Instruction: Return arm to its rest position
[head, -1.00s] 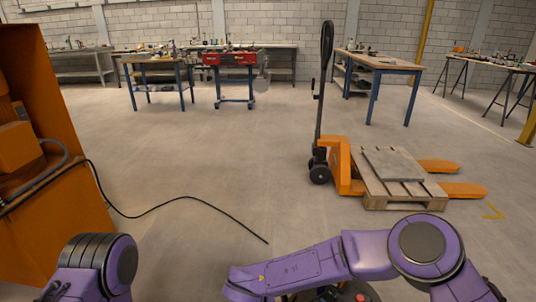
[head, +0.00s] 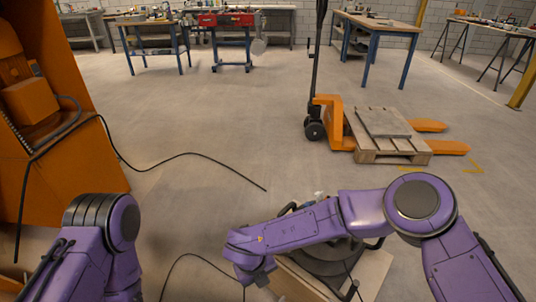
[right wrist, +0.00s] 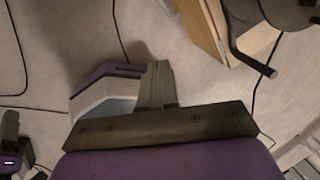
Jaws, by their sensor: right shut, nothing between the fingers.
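My right arm (head: 300,225) comes in from the lower right in the head view and bends across to the left at the elbow. Its forearm lies in front of a dark round device on a wooden board. Its gripper cannot be made out in the head view. In the right wrist view my right gripper (right wrist: 160,82) is shut, with nothing between its fingers, above the concrete floor. My left arm (head: 100,235) shows at the lower left of the head view; its gripper is out of the picture.
The dark round device (head: 330,258) sits on the wooden board (head: 374,272) under my right forearm. An orange cabinet (head: 85,160) stands at left, with a black cable (head: 200,155) across the floor. An orange pallet jack (head: 332,118) holds a wooden pallet (head: 375,153).

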